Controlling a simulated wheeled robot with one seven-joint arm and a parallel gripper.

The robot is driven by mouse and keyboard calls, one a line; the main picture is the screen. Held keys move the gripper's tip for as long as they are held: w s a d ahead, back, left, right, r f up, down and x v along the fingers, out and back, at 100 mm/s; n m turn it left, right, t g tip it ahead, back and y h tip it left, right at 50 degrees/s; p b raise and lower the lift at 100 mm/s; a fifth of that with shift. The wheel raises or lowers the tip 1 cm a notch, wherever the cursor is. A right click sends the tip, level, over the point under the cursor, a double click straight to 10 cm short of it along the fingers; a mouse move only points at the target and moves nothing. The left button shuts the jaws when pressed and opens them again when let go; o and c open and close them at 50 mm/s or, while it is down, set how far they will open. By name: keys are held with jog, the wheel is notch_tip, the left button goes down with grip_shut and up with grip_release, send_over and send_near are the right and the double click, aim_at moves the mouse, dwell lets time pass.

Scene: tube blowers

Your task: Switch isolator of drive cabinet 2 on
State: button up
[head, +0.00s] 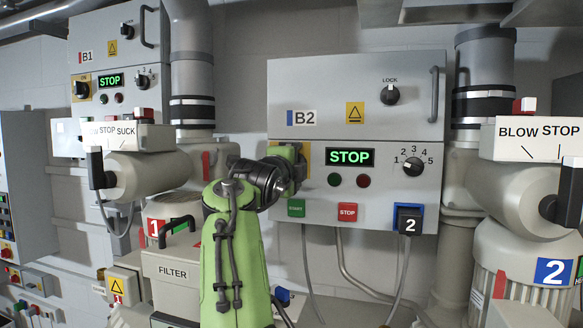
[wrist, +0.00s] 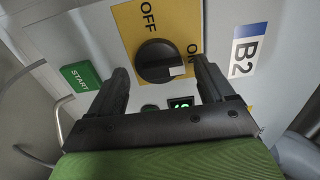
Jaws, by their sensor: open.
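Drive cabinet B2 (head: 285,85) is a grey wall box with a lit green STOP display (head: 350,157). In the wrist view its isolator (wrist: 155,55) is a round black knob on a yellow plate (wrist: 128,20) marked OFF and ON. The knob's white mark points to the ON label. My gripper (wrist: 162,67) is open, with one finger on each side of the knob; I cannot tell whether they touch it. In the head view my gripper (head: 291,168) is at the cabinet's left side and hides the knob.
Green START (head: 296,208) and red STOP (head: 347,212) buttons sit below the display. A LOCK knob (head: 390,94), a door handle (head: 434,95) and a speed selector (head: 413,163) are to the right. Cabinet B1 (head: 88,30) and a FILTER box (head: 172,258) stand left.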

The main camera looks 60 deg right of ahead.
jog(key=s+a+b, duration=0.2)
jog(key=a+b, duration=0.1)
jog(key=a, duration=1.2)
jog(key=shift+s+a, duration=0.25)
jog(key=shift+a, duration=0.05)
